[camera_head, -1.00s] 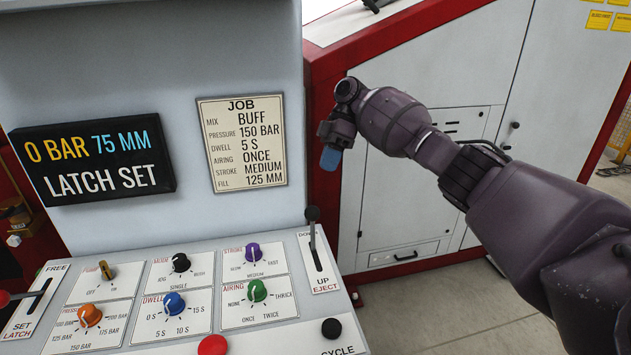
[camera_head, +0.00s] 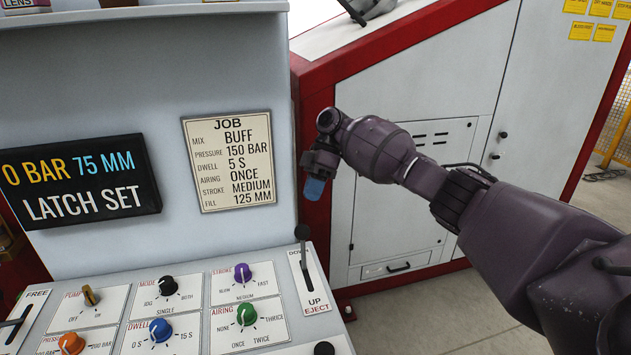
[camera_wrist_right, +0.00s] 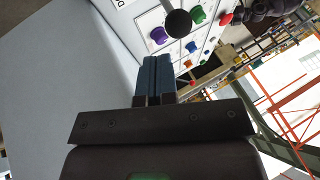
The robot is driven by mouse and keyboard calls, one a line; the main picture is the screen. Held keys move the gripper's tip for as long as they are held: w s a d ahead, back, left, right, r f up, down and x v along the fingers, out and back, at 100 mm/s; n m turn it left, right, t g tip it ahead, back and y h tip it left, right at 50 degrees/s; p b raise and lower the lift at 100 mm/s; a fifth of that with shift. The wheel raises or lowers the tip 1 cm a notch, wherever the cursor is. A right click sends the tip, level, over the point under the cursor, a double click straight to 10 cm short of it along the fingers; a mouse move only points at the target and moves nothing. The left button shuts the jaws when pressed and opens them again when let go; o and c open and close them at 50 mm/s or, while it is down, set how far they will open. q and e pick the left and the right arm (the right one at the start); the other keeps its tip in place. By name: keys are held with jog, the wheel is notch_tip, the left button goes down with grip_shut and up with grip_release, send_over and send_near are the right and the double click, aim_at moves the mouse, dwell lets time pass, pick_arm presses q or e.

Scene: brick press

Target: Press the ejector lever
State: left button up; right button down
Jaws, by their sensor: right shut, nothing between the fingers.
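The ejector lever (camera_head: 302,233) has a black knob and stands in a slot on a white plate marked DOWN, UP and EJECT, at the right end of the console. Its knob is at the upper end of the slot. My right gripper (camera_head: 314,188) is above the lever, fingers pointing down, apart from it. In the right wrist view its blue fingers (camera_wrist_right: 153,78) are together and empty, and a round black knob (camera_wrist_right: 179,23) shows just beyond their tips. My left gripper is not in view.
The console holds several knobs, among them a purple one (camera_head: 242,272) and a green one (camera_head: 246,315). A black knob (camera_head: 324,348) is at the bottom edge. A display (camera_head: 80,182) reads 0 BAR 75 MM, LATCH SET. A job card (camera_head: 229,160) hangs beside it. A red-framed cabinet (camera_head: 420,200) stands behind my right arm.

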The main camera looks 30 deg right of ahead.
send_near(303, 247)
jog(key=shift+w+a+f+p, duration=0.2)
jog(key=shift+w+a+f, duration=0.15)
jog(key=shift+a+f, duration=0.25)
jog(key=shift+w+a+f+p, duration=0.2)
jog(key=shift+w+a+f, duration=0.2)
jog(key=shift+a+f, duration=0.25)
jog(key=shift+d, duration=0.1)
